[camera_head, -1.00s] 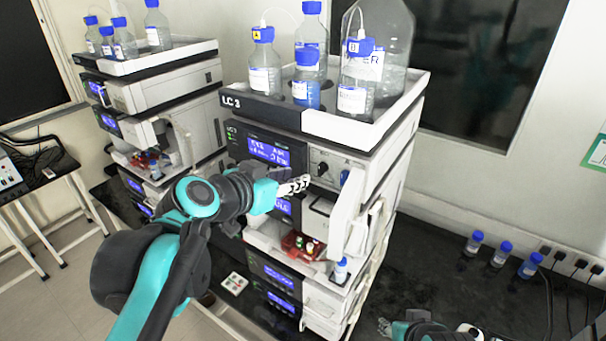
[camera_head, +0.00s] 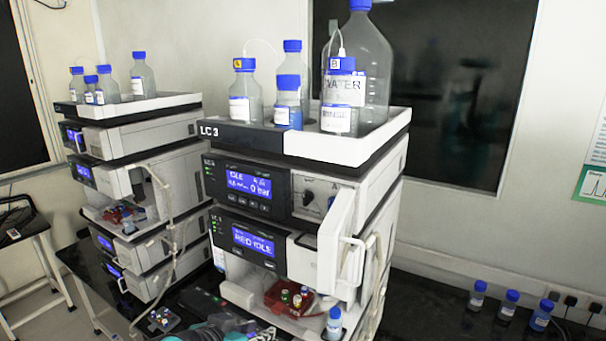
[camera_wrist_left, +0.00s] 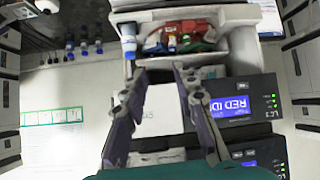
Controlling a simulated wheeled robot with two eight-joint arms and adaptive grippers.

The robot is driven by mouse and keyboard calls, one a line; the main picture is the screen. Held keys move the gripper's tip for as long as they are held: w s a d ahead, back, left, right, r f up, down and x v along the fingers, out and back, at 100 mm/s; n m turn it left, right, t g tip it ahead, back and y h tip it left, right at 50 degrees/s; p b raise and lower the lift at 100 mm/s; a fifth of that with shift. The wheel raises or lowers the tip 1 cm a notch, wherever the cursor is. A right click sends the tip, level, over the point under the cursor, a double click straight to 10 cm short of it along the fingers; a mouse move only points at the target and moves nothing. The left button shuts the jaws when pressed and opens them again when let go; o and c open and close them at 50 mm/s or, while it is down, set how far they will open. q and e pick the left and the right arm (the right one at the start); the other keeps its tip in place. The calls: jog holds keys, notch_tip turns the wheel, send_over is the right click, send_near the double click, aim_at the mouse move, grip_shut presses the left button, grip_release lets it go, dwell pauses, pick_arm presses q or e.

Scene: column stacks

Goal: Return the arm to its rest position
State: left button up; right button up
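My left arm shows only as teal and dark parts at the bottom edge of the head view, low in front of the LC 3 stack (camera_head: 258,136). In the left wrist view my left gripper (camera_wrist_left: 158,72) has its two fingers apart with nothing between them. Beyond the fingertips are an open bay with a red vial tray (camera_wrist_left: 185,38) and a small blue-capped bottle (camera_wrist_left: 128,38). The same red tray (camera_head: 287,298) and bottle (camera_head: 334,322) sit low in the stack in the head view. My right gripper is not seen.
A second column stack (camera_head: 130,110) stands at the left. Bottles, including a large clear one (camera_head: 366,65), stand on the LC 3 top tray. Several blue-capped bottles (camera_head: 508,304) stand on the dark bench (camera_head: 420,310) at right. An open white door (camera_head: 340,262) juts from the stack.

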pick_arm(q)
jog(key=s+a+f+n+g+y+b, duration=0.1)
jog(key=f+b, duration=0.4)
jog(key=f, duration=0.6)
jog(key=s+a+f+n+y+b, duration=0.1)
jog(key=s+a+f+b, duration=0.3)
jog(key=f, duration=0.7)
jog(key=s+a+f+n+g+y+b, duration=0.1)
jog(key=s+a+f+n+y+b, duration=0.1)
jog(key=f+b, duration=0.6)
notch_tip(320, 180, down, 4)
jog(key=shift+s+a+r+g, duration=0.15)
jog(key=shift+s+a+g, duration=0.15)
jog(key=shift+s+a, duration=0.65)
jog(key=shift+s+d, duration=0.2)
jog(key=shift+d, duration=0.05)
